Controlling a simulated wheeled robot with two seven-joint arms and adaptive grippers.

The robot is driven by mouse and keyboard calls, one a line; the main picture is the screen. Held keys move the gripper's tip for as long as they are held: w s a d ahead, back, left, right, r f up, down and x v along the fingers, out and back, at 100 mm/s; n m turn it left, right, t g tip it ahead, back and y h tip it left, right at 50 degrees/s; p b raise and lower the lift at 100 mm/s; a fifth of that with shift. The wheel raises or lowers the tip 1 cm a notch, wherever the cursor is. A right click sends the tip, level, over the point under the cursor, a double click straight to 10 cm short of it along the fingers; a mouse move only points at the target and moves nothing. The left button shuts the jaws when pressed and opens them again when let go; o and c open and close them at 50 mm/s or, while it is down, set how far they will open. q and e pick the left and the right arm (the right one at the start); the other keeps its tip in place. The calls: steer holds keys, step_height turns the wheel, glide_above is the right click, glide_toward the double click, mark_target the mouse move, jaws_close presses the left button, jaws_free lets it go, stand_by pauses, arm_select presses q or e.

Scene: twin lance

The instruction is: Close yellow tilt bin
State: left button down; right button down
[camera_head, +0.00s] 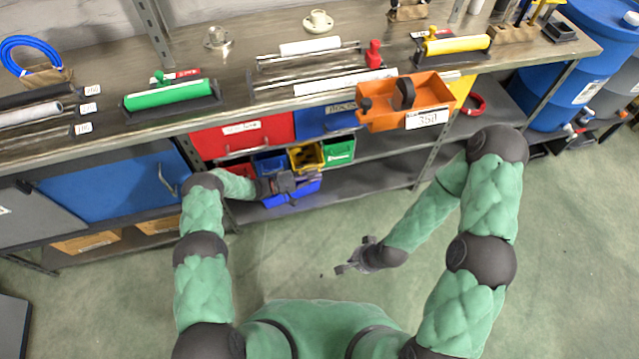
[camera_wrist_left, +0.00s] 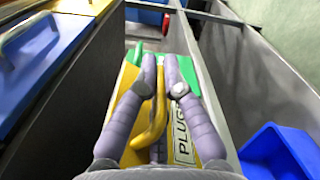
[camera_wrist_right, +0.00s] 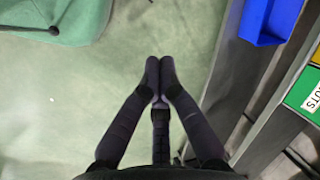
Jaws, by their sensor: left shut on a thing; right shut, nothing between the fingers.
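The yellow tilt bin (camera_head: 305,157) sits in the row of small bins under the workbench, between a blue and a green bin. In the left wrist view, the yellow bin (camera_wrist_left: 185,142) shows a label reading PLUGS and a curved yellow handle (camera_wrist_left: 155,118). My left gripper (camera_head: 285,183) is at the front of the bin row, shut on the yellow handle, which shows between its fingers (camera_wrist_left: 160,70). How far the bin is tilted is hard to tell. My right gripper (camera_head: 345,268) is shut and empty over the floor, away from the bins (camera_wrist_right: 160,70).
The green bin (camera_head: 338,152) and the blue bin (camera_head: 270,162) flank the yellow one. A larger blue bin (camera_head: 295,194) sits just below my left gripper. An orange tray (camera_head: 425,92) sticks out at the bench front. The green floor (camera_head: 310,235) around my right gripper is clear.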

steer(key=w+a+r+m+t, duration=0.2)
steer(key=w+a+m+t, duration=0.25)
steer(key=w+m, duration=0.6)
steer(key=w+a+r+m+t, duration=0.25)
steer(key=w+m+t, duration=0.25)
steer(key=m, duration=1.1)
steer(key=w+a+r+x, duration=0.1)
steer(key=r+x, duration=0.1)
steer(key=x, duration=1)
steer(key=shift+w+a, duration=0.25)
steer(key=shift+w, duration=0.1)
steer(key=shift+r+n, duration=0.1)
steer(key=shift+n, duration=0.15)
